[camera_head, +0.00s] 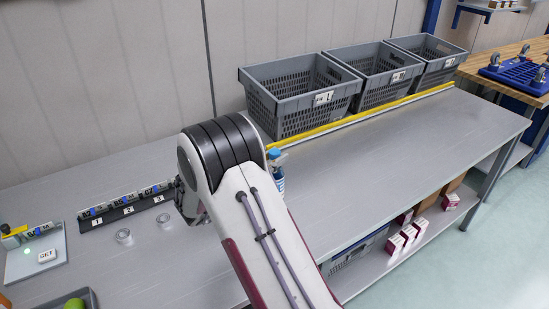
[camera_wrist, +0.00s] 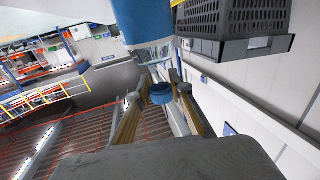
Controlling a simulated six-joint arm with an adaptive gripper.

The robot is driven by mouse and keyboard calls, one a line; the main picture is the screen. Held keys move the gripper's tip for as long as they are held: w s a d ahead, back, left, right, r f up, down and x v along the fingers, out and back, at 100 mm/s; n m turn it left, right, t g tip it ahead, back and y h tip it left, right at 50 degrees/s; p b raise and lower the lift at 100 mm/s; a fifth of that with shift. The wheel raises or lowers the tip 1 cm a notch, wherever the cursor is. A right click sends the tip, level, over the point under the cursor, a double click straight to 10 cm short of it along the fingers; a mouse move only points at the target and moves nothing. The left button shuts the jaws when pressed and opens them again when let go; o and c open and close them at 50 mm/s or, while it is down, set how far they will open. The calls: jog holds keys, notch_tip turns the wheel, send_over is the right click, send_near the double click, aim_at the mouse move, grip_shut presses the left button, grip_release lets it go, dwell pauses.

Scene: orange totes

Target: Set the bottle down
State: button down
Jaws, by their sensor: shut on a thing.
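The bottle has a blue cap and a blue band around its clear body. In the head view the bottle (camera_head: 279,177) shows just right of my arm, roughly upright, partly covered by the arm. In the wrist view the bottle (camera_wrist: 146,22) fills the top middle, with its blue cap between the fingers. My gripper (camera_wrist: 158,94) is shut on the bottle near its cap end. In the head view my arm hides the fingers. I cannot tell whether the bottle's base touches the grey table (camera_head: 400,145).
Three grey crates (camera_head: 300,95) stand along the back behind a yellow strip (camera_head: 345,120). A black numbered rack (camera_head: 125,210), two clear rings (camera_head: 124,236) and a SET button (camera_head: 47,255) are at left. The table right of the bottle is clear.

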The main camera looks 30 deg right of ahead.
jog(key=c, duration=1.8)
grip_release()
jog(key=shift+f, duration=0.1)
jog(key=shift+v, duration=6)
jog(key=shift+r, duration=0.25)
